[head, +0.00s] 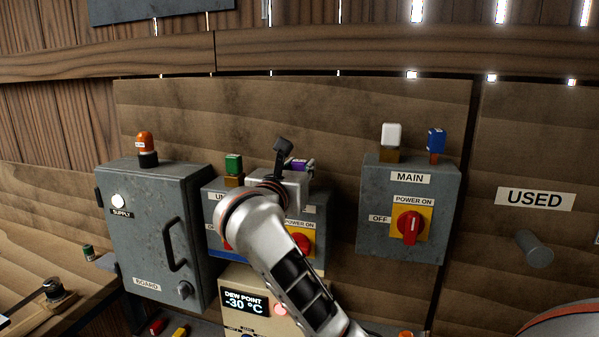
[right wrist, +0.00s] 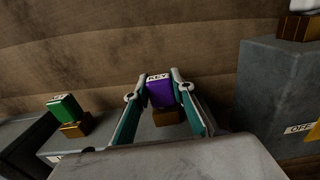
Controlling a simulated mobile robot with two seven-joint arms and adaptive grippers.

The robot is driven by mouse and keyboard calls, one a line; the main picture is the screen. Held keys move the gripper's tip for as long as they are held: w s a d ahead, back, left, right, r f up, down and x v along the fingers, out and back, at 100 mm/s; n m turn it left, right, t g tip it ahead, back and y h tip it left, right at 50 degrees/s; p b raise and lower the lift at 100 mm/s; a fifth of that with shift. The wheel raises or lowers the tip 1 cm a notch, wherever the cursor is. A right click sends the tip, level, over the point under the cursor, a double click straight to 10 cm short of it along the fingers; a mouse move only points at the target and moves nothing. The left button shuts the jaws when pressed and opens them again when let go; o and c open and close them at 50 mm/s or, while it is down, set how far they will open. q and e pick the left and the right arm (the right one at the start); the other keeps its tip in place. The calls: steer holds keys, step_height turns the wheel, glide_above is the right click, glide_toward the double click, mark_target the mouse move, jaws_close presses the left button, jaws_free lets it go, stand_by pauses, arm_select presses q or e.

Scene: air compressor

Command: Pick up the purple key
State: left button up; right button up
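The purple key (right wrist: 160,93), with a white KEY label on top, stands over a brass-coloured base on the top of a grey box. In the head view the purple key (head: 302,165) is partly hidden by my gripper. My right gripper (right wrist: 160,80) has its two fingers on either side of the key. The fingertips are very close to its sides; I cannot tell whether they press on it. In the head view my right gripper (head: 292,158) is over the box's top, which my arm partly covers. My left gripper is not in view.
A green key (head: 233,164) stands left of the purple one. The MAIN box (head: 375,215), with a white key (head: 391,135) and a blue key (head: 436,140), stands to the right. A grey cabinet (head: 145,235) with an orange lamp (head: 146,142) stands left. A wooden wall is behind.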

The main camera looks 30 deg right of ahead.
steer(key=shift+c, duration=0.9)
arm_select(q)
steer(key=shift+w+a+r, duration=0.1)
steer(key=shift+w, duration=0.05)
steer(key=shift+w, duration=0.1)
arm_select(e)
steer(key=shift+r, duration=0.15)
